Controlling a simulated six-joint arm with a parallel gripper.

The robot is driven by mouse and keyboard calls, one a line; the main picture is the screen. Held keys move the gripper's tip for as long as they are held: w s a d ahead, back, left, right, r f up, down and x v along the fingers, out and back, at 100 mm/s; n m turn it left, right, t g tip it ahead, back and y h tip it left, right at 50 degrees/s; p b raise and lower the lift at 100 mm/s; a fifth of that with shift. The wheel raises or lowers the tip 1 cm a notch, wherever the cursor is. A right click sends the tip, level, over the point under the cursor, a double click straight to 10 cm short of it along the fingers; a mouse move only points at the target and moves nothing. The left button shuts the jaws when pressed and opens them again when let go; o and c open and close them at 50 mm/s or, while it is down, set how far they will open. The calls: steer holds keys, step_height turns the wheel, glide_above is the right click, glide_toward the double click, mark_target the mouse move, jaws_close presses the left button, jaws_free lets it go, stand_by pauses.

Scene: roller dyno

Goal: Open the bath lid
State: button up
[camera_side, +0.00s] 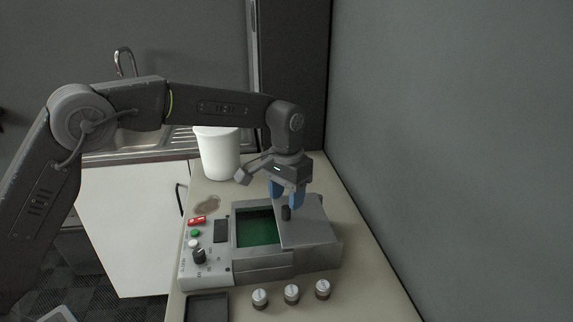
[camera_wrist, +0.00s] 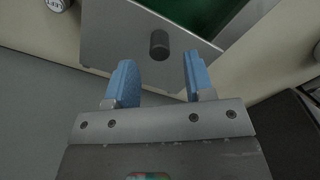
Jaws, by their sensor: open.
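The bath (camera_side: 265,265) is a grey box on the counter with a control panel at its left end. Its flat grey lid (camera_side: 311,231) lies over the right part, and the green interior (camera_side: 257,228) shows in the left part. A dark upright knob (camera_side: 286,213) stands on the lid; it also shows in the wrist view (camera_wrist: 159,44). My gripper (camera_side: 287,205) is open above the lid. Whether the fingers touch the lid I cannot tell.
Several white-capped jars, one of them in the middle (camera_side: 291,293), stand in front of the bath. A dark tray (camera_side: 207,307) lies at front left. A white bucket (camera_side: 218,153) stands behind. A grey wall (camera_side: 440,130) rises on the right, with bare counter before it.

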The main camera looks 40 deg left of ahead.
mark_target(287, 207)
step_height(287, 207, up, 10)
stand_by(0.3)
steer(key=shift+f, duration=0.1)
steer(key=s+a+r+t, duration=0.1)
steer(key=s+a+r, duration=0.2)
steer(key=s, duration=0.4)
steer(key=s+a+r+t, duration=0.2)
steer(key=s+a+r, duration=0.15)
steer(key=s, duration=0.45)
steer(key=s+a+f+t, duration=0.1)
steer(key=s+a+f, duration=0.1)
steer(key=s+f, duration=0.2)
steer(key=s+a+f+n+t, duration=0.1)
steer(key=s+f, duration=0.3)
steer(key=s, duration=0.7)
steer(key=shift+s+a+t, duration=0.3)
steer(key=shift+a, duration=0.25)
